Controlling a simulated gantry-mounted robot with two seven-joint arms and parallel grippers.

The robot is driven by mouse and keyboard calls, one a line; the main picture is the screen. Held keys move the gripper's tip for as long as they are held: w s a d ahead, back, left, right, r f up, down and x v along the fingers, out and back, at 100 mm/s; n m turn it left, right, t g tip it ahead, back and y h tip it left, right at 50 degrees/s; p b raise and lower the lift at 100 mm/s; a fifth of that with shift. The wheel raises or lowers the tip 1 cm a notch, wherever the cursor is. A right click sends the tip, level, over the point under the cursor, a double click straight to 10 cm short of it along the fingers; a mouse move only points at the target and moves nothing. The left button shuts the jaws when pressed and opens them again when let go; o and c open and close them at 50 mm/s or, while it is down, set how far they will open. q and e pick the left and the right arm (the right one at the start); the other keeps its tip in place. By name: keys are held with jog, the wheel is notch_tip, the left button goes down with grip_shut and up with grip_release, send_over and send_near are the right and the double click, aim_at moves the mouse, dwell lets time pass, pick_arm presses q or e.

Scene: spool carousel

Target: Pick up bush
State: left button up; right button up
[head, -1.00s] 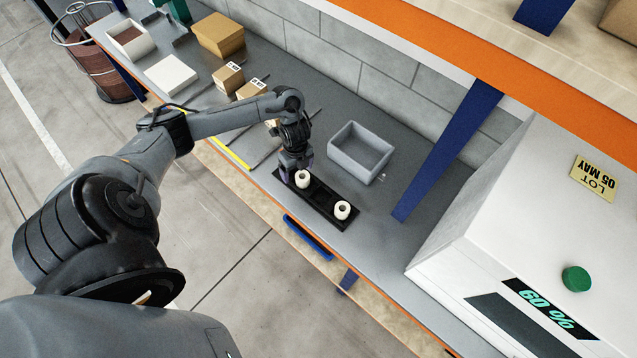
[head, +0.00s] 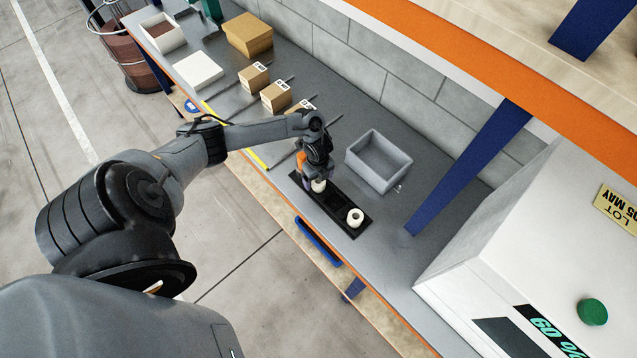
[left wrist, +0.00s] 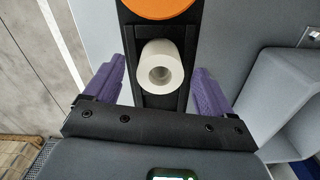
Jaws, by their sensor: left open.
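A white ring-shaped bush (head: 318,186) stands in the black tray (head: 336,203) on the grey bench, partly hidden by my left gripper in the head view. A second white bush (head: 355,217) stands near the tray's right end. My left gripper (head: 315,183) is over the first bush, pointing down. The fingers are apart, with a gap on either side of the bush. My right gripper is not in view.
An orange round thing (left wrist: 158,6) lies just beyond the bush in the wrist view. A grey open bin (head: 378,160) stands behind the tray. Several small cartons (head: 276,97) stand to the left, a blue post (head: 470,165) and white machine (head: 540,220) to the right.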

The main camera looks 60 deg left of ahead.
pick_arm(q)
jog(key=shift+f, duration=0.9)
jog(key=c, duration=1.1)
jog(key=shift+c, duration=0.2)
jog(key=shift+r, duration=0.15)
